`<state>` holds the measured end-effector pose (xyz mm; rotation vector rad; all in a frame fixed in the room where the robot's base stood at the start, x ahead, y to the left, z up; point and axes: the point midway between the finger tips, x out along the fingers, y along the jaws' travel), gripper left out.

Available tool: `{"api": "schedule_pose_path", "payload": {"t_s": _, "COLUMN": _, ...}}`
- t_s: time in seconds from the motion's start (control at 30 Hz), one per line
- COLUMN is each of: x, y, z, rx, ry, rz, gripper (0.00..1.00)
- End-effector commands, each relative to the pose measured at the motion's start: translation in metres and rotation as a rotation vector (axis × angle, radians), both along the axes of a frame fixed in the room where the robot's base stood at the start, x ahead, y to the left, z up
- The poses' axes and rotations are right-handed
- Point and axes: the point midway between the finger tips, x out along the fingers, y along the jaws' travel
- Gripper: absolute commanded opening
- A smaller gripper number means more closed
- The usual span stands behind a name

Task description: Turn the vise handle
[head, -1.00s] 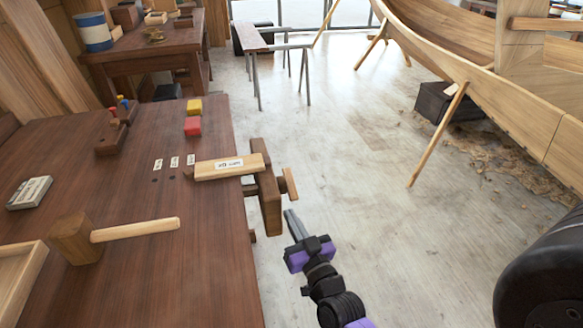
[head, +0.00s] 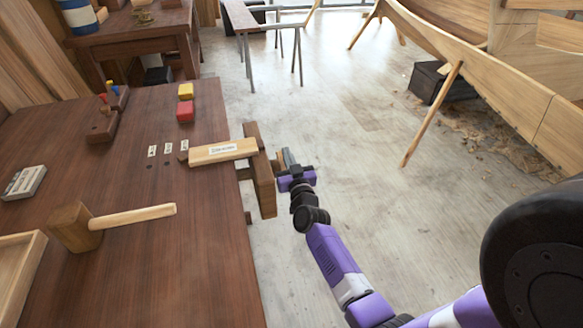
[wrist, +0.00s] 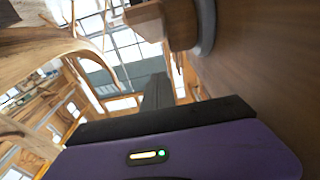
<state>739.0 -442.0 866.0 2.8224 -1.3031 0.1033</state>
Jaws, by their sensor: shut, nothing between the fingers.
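The wooden vise (head: 262,182) is fixed at the right edge of the workbench, its jaw standing upright. A labelled pale wood block (head: 222,152) lies across the bench edge against it. My gripper (head: 286,157) is just right of the vise jaw, its fingers shut and empty. It mostly hides the wooden vise handle in the head view. In the wrist view, the handle's wooden end (wrist: 146,20) shows at the top, beside a grey round collar (wrist: 206,25) on the brown jaw face. My grey fingers (wrist: 157,92) point up below it; I cannot tell whether they touch it.
The bench (head: 190,240) holds a mallet (head: 75,227), red (head: 185,111) and yellow (head: 185,91) blocks, and a tool rack (head: 105,120). A sawhorse (head: 270,30) and the propped boat hull (head: 480,60) stand beyond. Floor right of the vise is clear.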

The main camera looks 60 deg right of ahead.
Motion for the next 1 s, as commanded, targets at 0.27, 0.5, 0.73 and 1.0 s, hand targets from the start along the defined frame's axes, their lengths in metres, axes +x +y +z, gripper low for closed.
{"api": "schedule_pose_path", "payload": {"t_s": 0.27, "x": 0.010, "y": -0.012, "z": -0.031, "rx": 0.000, "ry": 0.001, "rz": 0.000, "gripper": 0.00}}
{"api": "schedule_pose_path", "payload": {"t_s": 0.5, "x": 0.013, "y": -0.014, "z": -0.038, "rx": 0.000, "ry": 0.000, "rz": 0.001, "gripper": 0.00}}
{"api": "schedule_pose_path", "payload": {"t_s": 0.73, "x": 0.013, "y": -0.014, "z": -0.037, "rx": 0.000, "ry": 0.000, "rz": 0.001, "gripper": 0.00}}
{"api": "schedule_pose_path", "payload": {"t_s": 1.0, "x": 0.014, "y": -0.016, "z": -0.034, "rx": 0.020, "ry": 0.017, "rz": 0.001, "gripper": 0.00}}
